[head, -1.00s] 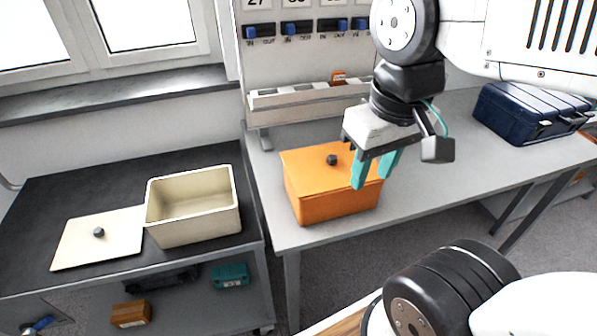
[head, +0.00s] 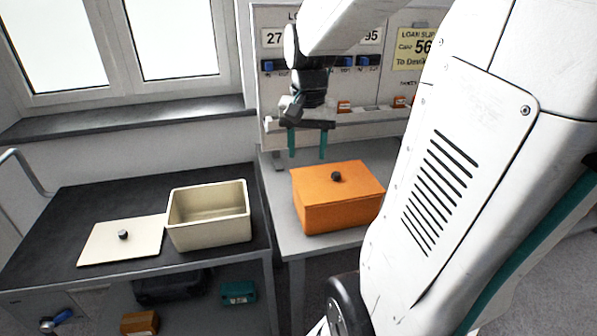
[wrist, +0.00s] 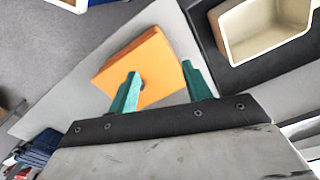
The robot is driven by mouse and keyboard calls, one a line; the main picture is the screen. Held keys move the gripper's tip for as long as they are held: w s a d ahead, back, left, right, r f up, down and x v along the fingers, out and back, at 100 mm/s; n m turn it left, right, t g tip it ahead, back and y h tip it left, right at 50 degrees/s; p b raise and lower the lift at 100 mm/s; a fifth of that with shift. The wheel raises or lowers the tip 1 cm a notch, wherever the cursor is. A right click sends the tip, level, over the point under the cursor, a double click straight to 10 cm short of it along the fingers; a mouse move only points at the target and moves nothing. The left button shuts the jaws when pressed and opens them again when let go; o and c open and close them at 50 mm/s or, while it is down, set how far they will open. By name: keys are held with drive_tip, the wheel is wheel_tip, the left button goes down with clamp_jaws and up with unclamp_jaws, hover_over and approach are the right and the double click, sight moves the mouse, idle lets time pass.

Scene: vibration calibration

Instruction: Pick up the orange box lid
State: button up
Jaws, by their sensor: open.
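The orange box (head: 338,212) stands on the grey table, closed by its orange lid (head: 357,186) with a dark round knob (head: 336,176) in the middle. My gripper (head: 307,155) is above the table, up and behind the box's back left edge, pointing down with its two teal fingers apart and empty. In the wrist view the orange lid (wrist: 160,62) shows beyond and between the two fingers (wrist: 160,85). The knob is mostly hidden behind the left finger there.
A cream open box (head: 210,235) and its cream lid (head: 105,243) lie on the black cart (head: 75,205) at left. A panel with number cards and white ledges stands behind the grey table (head: 284,225). My arm covers the table's right side.

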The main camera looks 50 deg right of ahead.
sight(336, 173)
drive_tip(key=d+f+m, duration=0.1)
drive_tip(key=d, duration=0.3)
drive_tip(key=d+f+m, duration=0.2)
drive_tip(key=d, duration=0.2)
drive_tip(key=d+f+m, duration=0.1)
drive_tip(key=d+f, duration=0.1)
drive_tip(key=d, duration=0.2)
drive_tip(key=shift+w+d+m, duration=0.15)
drive_tip(key=shift+m, duration=0.25)
drive_tip(key=f, duration=0.8)
drive_tip(key=shift+w+d, duration=0.2)
drive_tip(key=shift+d, duration=0.05)
clamp_jaws()
